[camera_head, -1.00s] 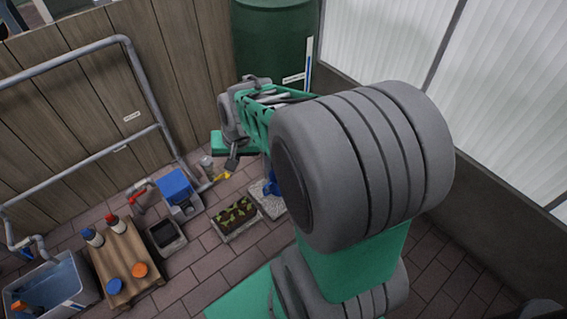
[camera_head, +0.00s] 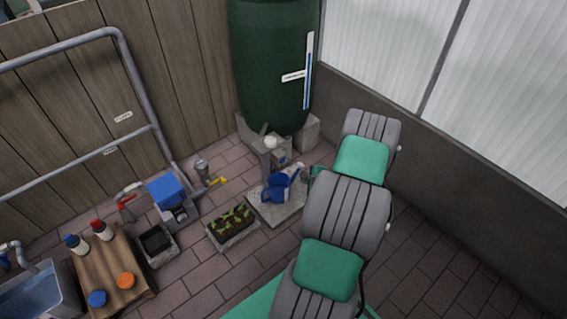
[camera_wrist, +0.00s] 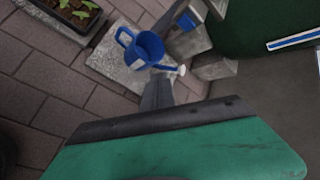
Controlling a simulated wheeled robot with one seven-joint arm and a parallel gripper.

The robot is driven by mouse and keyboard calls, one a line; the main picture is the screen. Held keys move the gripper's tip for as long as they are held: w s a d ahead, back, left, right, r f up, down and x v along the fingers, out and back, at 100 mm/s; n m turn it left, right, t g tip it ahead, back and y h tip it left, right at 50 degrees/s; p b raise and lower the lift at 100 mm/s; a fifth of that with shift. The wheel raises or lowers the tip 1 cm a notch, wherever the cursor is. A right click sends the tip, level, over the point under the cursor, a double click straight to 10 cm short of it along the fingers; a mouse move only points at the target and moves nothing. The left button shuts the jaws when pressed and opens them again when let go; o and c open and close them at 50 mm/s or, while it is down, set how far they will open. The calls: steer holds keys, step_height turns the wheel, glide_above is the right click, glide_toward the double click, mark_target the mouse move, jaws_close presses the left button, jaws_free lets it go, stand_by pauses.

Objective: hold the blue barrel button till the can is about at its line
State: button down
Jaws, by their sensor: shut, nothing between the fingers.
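The blue watering can (camera_head: 278,187) stands on a pale stone slab (camera_head: 262,214) below the green barrel (camera_head: 272,60). Its open top and white spout end show in the wrist view (camera_wrist: 150,47); I cannot make out its line or water level. A small blue button (camera_head: 282,160) is on the grey box under the barrel; it also shows in the wrist view (camera_wrist: 187,21). My gripper (camera_wrist: 160,78) is shut and empty. In that view its tips appear just below the can's spout, apart from the button. In the head view my arm mostly hides the gripper.
A planter with seedlings (camera_head: 232,222) sits left of the slab. A blue-topped grey box (camera_head: 167,192), a black tray (camera_head: 156,241) and a wooden table (camera_head: 112,268) stand further left. A wall (camera_head: 450,150) closes the right side. Paving at lower right is clear.

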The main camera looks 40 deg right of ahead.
mark_target(283, 160)
steer(key=w+b, duration=0.2)
steer(key=w, duration=0.6)
steer(key=shift+w+a, duration=0.15)
steer(key=shift+w, duration=0.25)
steer(key=shift+w+b, duration=0.1)
steer(key=shift+b, duration=0.25)
stand_by(1.4)
steer(key=shift+w, duration=0.35)
steer(key=shift+w+r+b, duration=0.1)
steer(key=shift+w+b, duration=0.2)
steer(key=shift+w, duration=0.1)
stand_by(4.3)
